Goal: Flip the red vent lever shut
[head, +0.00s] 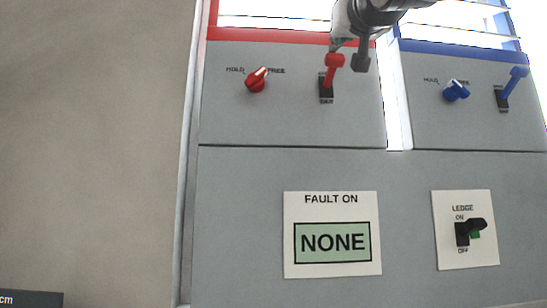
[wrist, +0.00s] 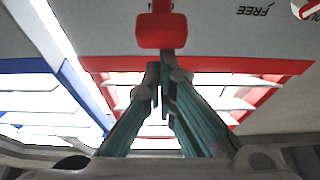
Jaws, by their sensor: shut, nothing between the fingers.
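The red vent lever (head: 333,68) stands up from a dark slot on the grey panel, its red block end at the top. In the wrist view its block end (wrist: 161,31) fills the top centre. My gripper (head: 346,44) is beside the lever's upper end in the head view, with the arm coming from the top. In the wrist view its teal fingers (wrist: 165,75) are together and empty, tips close to the block end. I cannot tell whether they touch it. The red-framed vent (wrist: 270,66) shows slanted slats with bright light between them.
A red HOLD/FREE knob (head: 257,79) sits left of the lever. A blue knob (head: 456,90) and blue lever (head: 515,80) are on the right panel. Below are a sign reading FAULT ON NONE (head: 332,235) and a black LEDGE switch (head: 470,230).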

